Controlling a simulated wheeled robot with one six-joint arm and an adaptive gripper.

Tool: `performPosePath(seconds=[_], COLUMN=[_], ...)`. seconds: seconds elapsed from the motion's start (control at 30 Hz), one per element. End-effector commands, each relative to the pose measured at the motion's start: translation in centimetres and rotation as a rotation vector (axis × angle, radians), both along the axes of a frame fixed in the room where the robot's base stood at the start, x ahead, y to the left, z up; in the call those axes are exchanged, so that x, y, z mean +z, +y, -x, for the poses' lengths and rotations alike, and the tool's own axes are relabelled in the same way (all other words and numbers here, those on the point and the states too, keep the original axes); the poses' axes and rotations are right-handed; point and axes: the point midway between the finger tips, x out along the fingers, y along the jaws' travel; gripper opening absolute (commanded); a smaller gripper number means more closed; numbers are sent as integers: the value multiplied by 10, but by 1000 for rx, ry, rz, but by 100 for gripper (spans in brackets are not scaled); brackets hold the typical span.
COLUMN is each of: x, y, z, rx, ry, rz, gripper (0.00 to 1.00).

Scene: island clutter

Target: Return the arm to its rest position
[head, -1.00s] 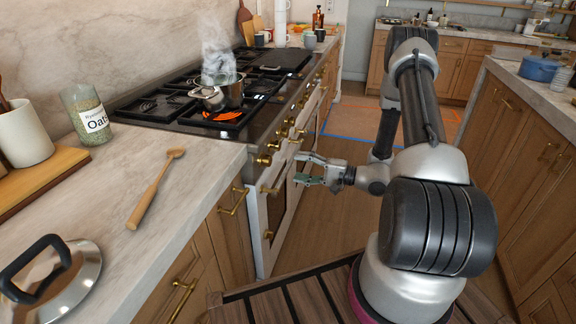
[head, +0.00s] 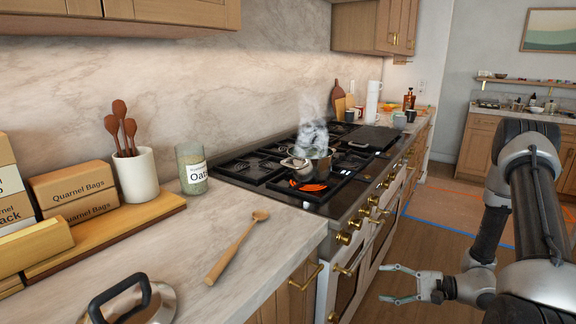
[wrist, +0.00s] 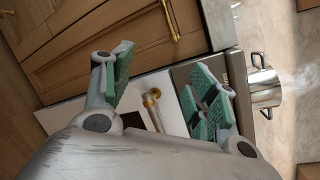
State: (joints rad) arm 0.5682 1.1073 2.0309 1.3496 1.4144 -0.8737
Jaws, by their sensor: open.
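My gripper (head: 388,284) is at the lower right in the head view, in front of the oven doors and below the stove's top edge. Its two fingers are spread, with nothing between them. In the wrist view the green-padded fingers of my gripper (wrist: 160,84) stand apart, with the white oven front and a brass handle (wrist: 152,104) behind them. My arm (head: 530,195) runs up the right side of the head view and is partly cut off by the frame.
The stove (head: 258,168) carries a steaming pot (head: 318,158). A wooden spoon (head: 236,247), a pot lid (head: 160,305) and an oats jar (head: 192,168) are on the marble counter (head: 285,232). Open floor (head: 440,245) lies between the stove and my arm.

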Motion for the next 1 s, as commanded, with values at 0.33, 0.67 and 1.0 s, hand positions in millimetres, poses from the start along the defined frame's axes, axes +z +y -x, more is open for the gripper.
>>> performPosePath(seconds=[0.33, 0.67, 1.0], x=[64, 152, 250], y=[-20, -74, -104], z=[101, 153, 169], rx=[401, 632, 671], ry=[282, 247, -94], rz=[283, 853, 1385], gripper=[58, 58, 58])
